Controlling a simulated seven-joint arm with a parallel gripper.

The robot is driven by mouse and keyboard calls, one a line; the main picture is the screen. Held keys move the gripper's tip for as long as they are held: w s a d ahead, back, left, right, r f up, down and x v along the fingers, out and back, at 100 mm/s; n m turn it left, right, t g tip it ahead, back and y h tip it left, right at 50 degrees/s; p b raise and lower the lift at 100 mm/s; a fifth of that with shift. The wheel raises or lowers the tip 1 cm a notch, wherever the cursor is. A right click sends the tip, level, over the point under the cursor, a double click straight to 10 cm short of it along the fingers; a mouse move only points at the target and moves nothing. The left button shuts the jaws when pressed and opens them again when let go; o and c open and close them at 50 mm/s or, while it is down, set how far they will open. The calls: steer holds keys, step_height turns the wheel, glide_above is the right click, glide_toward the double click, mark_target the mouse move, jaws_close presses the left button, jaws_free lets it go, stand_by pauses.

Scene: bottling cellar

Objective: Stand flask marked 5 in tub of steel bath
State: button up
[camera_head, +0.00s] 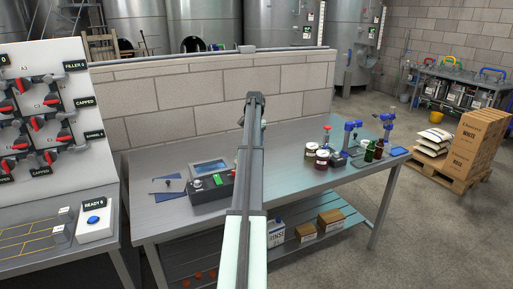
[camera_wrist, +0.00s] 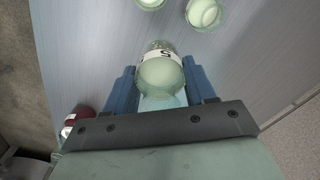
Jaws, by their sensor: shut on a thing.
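In the wrist view, the flask marked 5 (camera_wrist: 160,75) is a clear round vessel with pale green contents and a white band with a dark 5, upside down in the picture. My gripper (camera_wrist: 158,66) has its blue fingers on both sides of it, shut on it. A grey surface lies beneath; whether the flask touches it I cannot tell. In the head view my arm crosses the middle, and the gripper and flask are not visible. I cannot make out a steel bath or its tub in either view.
Two more pale green vessels (camera_wrist: 205,13) stand at the top of the wrist view. A dark red item (camera_wrist: 80,117) is at lower left. The steel bench (camera_head: 285,186) holds a control box (camera_head: 211,188), jars (camera_head: 322,160) and blue-topped devices (camera_head: 351,128). A block wall (camera_head: 205,100) backs it.

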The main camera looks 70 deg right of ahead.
steer(key=w+a+r, duration=0.3)
steer(key=w+a, duration=1.1)
steer(key=a, duration=0.1)
steer(key=shift+r, duration=0.25)
steer(key=shift+w+f, duration=0.1)
steer(key=shift+f, duration=1.95)
steer(key=shift+f, duration=3.55)
steer(key=o, duration=1.1)
